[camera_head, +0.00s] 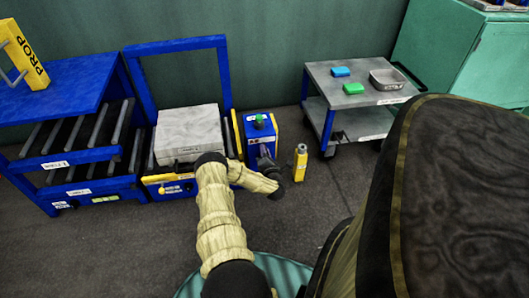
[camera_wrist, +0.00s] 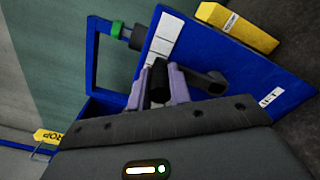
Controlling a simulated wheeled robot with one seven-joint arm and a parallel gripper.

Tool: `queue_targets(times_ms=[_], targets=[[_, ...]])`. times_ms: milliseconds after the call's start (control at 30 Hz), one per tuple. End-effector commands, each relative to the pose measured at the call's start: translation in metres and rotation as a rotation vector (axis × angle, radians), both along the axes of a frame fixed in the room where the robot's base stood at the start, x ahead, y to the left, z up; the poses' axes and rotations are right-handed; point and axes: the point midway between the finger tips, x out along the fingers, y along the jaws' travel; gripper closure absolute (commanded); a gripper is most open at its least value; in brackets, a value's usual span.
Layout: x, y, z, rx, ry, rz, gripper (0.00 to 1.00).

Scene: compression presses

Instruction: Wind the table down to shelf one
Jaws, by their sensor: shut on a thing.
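The lift table (camera_head: 148,182) is a blue frame with yellow edges, and a grey slab (camera_head: 188,133) lies on its top. Right of it stands a blue crank box (camera_head: 259,131) with a green knob (camera_head: 259,120) on top. In the wrist view the box's blue face (camera_wrist: 232,75) is tilted, and a dark crank (camera_wrist: 207,82) shows against it. My gripper (camera_wrist: 161,80) is shut on the crank's black handle. In the head view my gripper (camera_head: 267,165) is at the front of the box, partly hidden by my arm. The blue shelf rack (camera_head: 55,163) with rollers stands left of the table.
A yellow prop (camera_head: 22,55) stands on the rack's top. A yellow post (camera_head: 300,163) stands on the floor right of the crank box. A grey cart (camera_head: 345,103) with blue and green blocks and a metal tray is farther right. Floor in front is open.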

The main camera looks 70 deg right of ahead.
Motion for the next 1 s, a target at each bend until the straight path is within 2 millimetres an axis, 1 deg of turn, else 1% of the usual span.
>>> queue_targets(times_ms=[33,100,133,400,533,667,900,1000], targets=[[0.005,0.001,0.001,-0.002,-0.004,0.010,0.74],[0.004,0.001,0.001,-0.001,-0.003,0.009,0.60],[0.004,0.001,0.001,-0.001,-0.003,0.008,0.59],[0.001,0.001,0.000,0.001,-0.001,0.004,0.59],[-0.003,0.007,0.001,0.002,-0.001,0.003,0.59],[-0.012,0.021,0.002,0.003,0.001,0.004,0.59],[-0.035,0.053,0.001,0.003,0.001,0.004,0.59],[-0.039,0.060,0.001,0.001,-0.001,0.006,0.59]])
